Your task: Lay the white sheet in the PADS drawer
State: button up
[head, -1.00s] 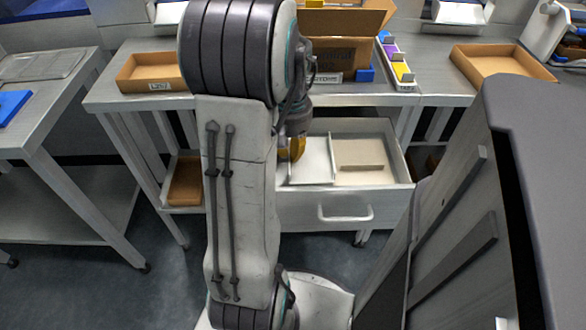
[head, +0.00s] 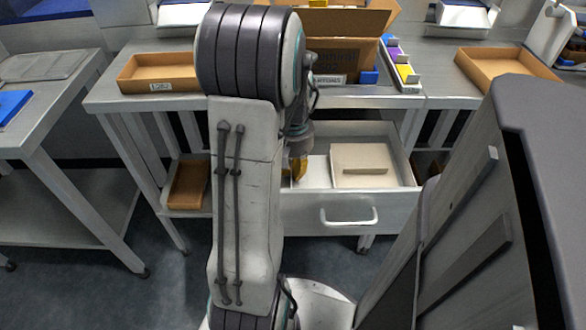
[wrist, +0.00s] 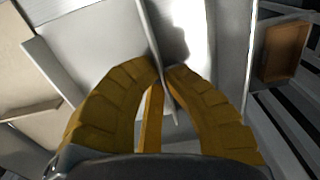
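The open drawer (head: 300,213) sits under the middle bench, its handle facing me; no PADS label is readable. My gripper (head: 298,170) reaches down into its left part, largely hidden behind my arm. In the wrist view my gripper (wrist: 164,70) has its yellow fingertips nearly together on a thin, pale plate seen close to edge-on, the white sheet (wrist: 168,102). In the head view a white surface (head: 318,172) shows just right of the fingers; whether it is the sheet or the drawer floor is hard to tell.
A beige pad-like block (head: 360,160) lies in the drawer's right part. On the bench stand a shallow cardboard tray (head: 160,75), an open carton (head: 340,55) and a rack of coloured blocks (head: 402,68). Another brown tray (head: 188,185) is on the lower shelf.

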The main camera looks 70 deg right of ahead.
jog(key=o, duration=0.5)
jog(key=shift+r, duration=0.15)
notch_tip(320, 180, up, 12)
jog(key=p, duration=0.5)
